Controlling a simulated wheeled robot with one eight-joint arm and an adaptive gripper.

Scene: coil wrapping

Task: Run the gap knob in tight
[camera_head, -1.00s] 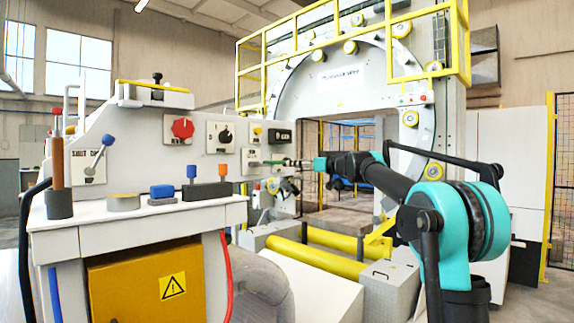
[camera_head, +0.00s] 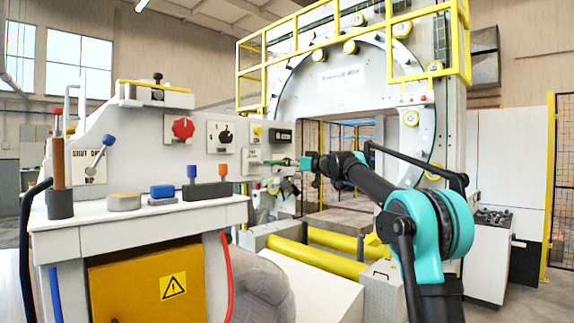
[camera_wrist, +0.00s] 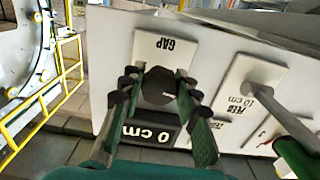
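The gap knob (camera_wrist: 159,88) is a dark round knob on a pale plate labelled GAP (camera_wrist: 165,46), which appears upside down in the wrist view. A dark display (camera_wrist: 150,134) beside the knob reads 0 cm, also upside down. My gripper (camera_wrist: 161,78) has one green finger on each side of the knob, with dark tips close to its sides. The fingers look spread; contact with the knob is not clear. In the head view my gripper (camera_head: 276,162) points left at the panel's right end, where the knob is too small and covered to make out.
Beside the GAP plate is another plate with a grey lever (camera_wrist: 264,98) and a 10 cm label, close to my right finger. The head view shows a red knob (camera_head: 183,128), a black selector (camera_head: 225,135) and a blue-tipped lever (camera_head: 108,141). Yellow rollers (camera_head: 315,259) lie below my arm.

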